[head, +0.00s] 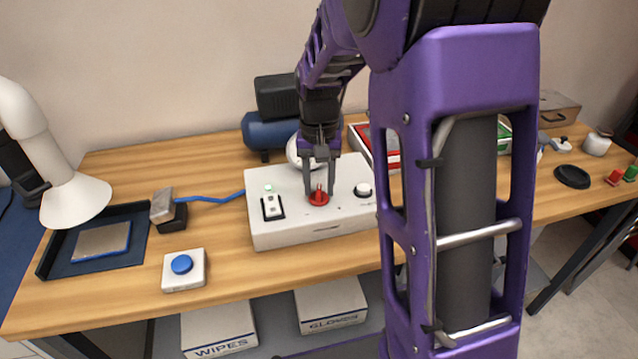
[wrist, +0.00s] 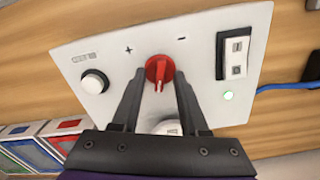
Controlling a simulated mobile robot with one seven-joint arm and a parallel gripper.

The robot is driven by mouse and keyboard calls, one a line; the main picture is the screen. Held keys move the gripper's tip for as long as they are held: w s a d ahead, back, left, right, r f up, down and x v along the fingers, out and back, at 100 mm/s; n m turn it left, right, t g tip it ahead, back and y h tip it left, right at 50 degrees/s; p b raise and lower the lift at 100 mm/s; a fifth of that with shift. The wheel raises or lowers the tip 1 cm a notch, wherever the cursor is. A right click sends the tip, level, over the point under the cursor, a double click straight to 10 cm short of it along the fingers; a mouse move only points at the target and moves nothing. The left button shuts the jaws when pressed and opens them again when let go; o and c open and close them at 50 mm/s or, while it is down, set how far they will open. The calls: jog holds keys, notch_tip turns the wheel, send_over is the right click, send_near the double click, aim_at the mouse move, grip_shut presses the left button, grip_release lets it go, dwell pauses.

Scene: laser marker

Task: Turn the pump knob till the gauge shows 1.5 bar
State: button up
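A white pump box (head: 275,226) stands on the wooden bench, with a red knob (head: 319,196) on its sloping top. The knob also shows in the wrist view (wrist: 160,70), between a plus and a minus mark. My gripper (head: 321,187) points down at the knob. In the wrist view my gripper's fingers (wrist: 160,75) are apart, one on each side of the knob, with gaps visible. Whether the tips are level with the knob's handle is hard to tell. A round white gauge (head: 293,152) stands behind the box, partly hidden by my gripper; its reading cannot be made out.
On the box are a white switch (head: 272,206), a green light (head: 268,187) and a white button (head: 362,190). A blue compressor (head: 263,132) stands behind. A blue-button box (head: 183,270) and dark tray (head: 64,257) are at left.

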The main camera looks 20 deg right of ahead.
aim_at(319, 190)
notch_tip(319, 190, up, 18)
jog(key=p, duration=0.2)
jog(key=shift+f+p, duration=0.25)
jog(key=shift+p, duration=0.15)
